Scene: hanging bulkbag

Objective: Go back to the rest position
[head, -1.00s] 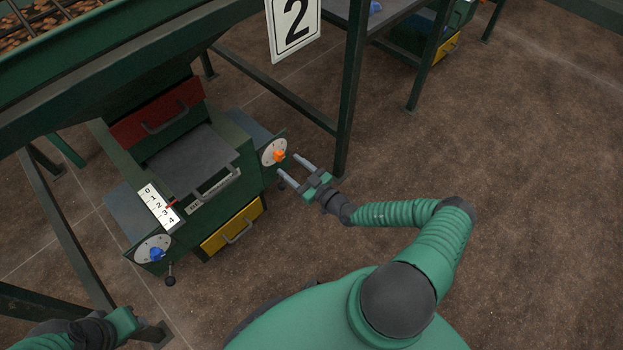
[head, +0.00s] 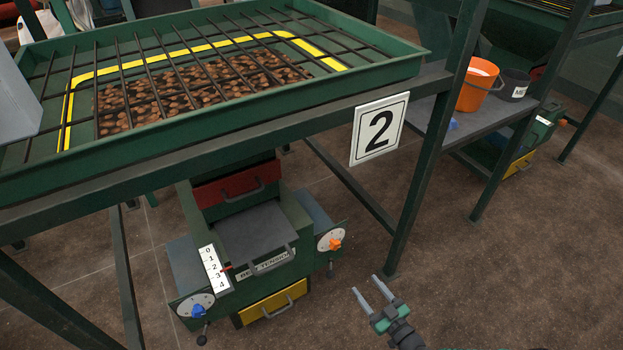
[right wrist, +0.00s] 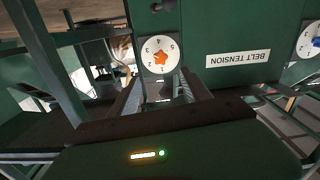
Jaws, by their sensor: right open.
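My right gripper (head: 366,284) is open and empty, low in the head view. Its fingertips are apart from the machine, below and right of the orange knob (head: 335,244). In the right wrist view, the same orange knob (right wrist: 160,57) on its white dial shows beyond the two parted fingers (right wrist: 158,92). The green belt-tension machine also has a blue knob (head: 197,310) at its lower left, a scale plate (head: 214,270) with a red pointer near 2, a red drawer (head: 237,187) and a yellow drawer (head: 273,303). My left gripper is out of view.
A green tray (head: 403,62) with brown round pieces under a black bar grid stands above the machine. A green frame post (head: 436,150) and a "2" sign (head: 379,129) are near my right arm. An orange bucket (head: 477,86) stands on a shelf behind. Brown floor at right is open.

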